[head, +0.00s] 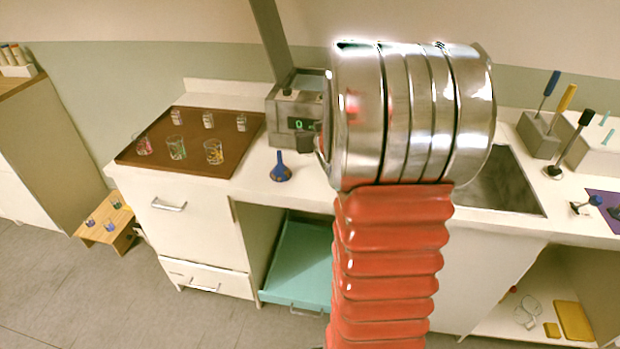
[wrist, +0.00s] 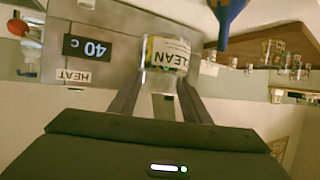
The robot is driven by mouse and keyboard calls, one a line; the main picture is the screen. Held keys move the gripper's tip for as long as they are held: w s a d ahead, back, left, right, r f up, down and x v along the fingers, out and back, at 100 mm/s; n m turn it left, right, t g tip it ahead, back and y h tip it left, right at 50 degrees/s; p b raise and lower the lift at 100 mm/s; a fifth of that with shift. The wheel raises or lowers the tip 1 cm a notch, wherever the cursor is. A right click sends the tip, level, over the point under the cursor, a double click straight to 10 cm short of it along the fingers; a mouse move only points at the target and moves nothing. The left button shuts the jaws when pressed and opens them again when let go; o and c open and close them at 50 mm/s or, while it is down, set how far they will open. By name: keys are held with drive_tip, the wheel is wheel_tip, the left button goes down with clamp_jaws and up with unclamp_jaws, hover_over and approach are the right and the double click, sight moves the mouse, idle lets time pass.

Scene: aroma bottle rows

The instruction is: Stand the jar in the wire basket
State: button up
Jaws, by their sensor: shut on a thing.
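In the wrist view my gripper (wrist: 160,84) is shut on a clear glass jar (wrist: 152,52) with something yellow in it. The jar is in front of a grey bath unit (wrist: 110,28) with a "40 C" display and "HEAT" and "CLEAN" labels. I cannot tell the gap between them. In the head view this unit (head: 299,110) stands on the counter with a green display, partly behind my arm. My arm hides the jar and most of my gripper there. I cannot make out the wire basket in either view.
A brown mat (head: 150,158) with several glass jars lies left of the unit. A blue funnel (head: 281,174) stands on the counter before the unit; it also shows in the wrist view (wrist: 226,18).

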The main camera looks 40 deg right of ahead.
drive_tip(key=shift+f, duration=3.15)
drive_tip(key=shift+f, duration=1.85)
drive_tip(key=o, duration=1.2)
drive_tip(key=shift+f, duration=0.1)
drive_tip(key=shift+s+a+r, duration=0.1)
drive_tip(key=shift+s+r, duration=0.05)
drive_tip(key=shift+r, duration=0.05)
drive_tip(key=shift+v, duration=5.8)
